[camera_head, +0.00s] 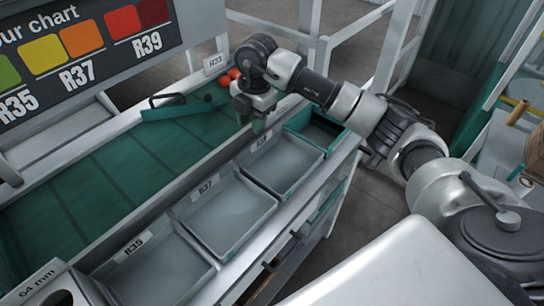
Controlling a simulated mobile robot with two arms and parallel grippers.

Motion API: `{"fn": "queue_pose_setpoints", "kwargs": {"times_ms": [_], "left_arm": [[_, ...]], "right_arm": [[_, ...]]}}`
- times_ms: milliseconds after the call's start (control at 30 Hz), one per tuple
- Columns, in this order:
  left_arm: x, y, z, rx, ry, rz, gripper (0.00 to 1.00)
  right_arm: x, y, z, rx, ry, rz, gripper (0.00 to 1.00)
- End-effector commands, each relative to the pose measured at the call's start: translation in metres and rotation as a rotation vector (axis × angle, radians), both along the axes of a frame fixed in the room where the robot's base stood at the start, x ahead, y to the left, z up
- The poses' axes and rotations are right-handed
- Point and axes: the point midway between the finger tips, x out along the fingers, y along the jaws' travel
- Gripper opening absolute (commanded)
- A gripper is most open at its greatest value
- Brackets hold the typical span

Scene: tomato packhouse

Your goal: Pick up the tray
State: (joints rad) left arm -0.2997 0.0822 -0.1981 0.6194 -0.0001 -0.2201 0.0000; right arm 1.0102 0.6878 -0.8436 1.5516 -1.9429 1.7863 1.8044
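A dark green tray (318,130) is at the far end, partly hidden by my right arm. My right gripper (253,118) points down above the far end of the belt, beside the green-rimmed tray. Its fingers look apart, with nothing seen between them. My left gripper is not in view.
A green sorting belt (110,180) runs behind the trays, with a green diverter bar (180,108) across it. Red tomatoes (233,75) lie at its far end. A colour chart board (75,50) stands at upper left. White frame posts stand behind my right arm.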

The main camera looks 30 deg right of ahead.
Motion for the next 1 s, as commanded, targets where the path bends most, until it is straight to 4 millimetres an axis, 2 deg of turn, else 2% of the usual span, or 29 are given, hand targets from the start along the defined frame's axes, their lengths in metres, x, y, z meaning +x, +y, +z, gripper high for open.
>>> {"fn": "queue_pose_setpoints", "kwargs": {"times_ms": [33,100,200,400,667,900,1000], "left_arm": [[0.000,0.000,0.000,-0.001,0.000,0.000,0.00],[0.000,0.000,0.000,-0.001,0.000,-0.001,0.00],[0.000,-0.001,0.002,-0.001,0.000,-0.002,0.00],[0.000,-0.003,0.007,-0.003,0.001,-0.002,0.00],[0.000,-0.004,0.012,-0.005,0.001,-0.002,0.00],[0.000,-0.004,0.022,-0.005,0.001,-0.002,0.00],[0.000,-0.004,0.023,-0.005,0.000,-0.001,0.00]], "right_arm": [[0.001,-0.013,0.005,-0.050,0.011,-0.037,0.34],[0.002,-0.022,0.008,-0.094,0.023,-0.069,0.34],[0.001,-0.028,0.001,-0.121,0.035,-0.089,0.34],[0.001,-0.028,-0.030,-0.120,0.037,-0.090,0.34],[0.003,-0.029,-0.052,-0.118,0.034,-0.088,0.34],[0.010,-0.031,-0.087,-0.117,0.037,-0.086,0.34],[0.010,-0.031,-0.095,-0.117,0.033,-0.086,0.34]]}}
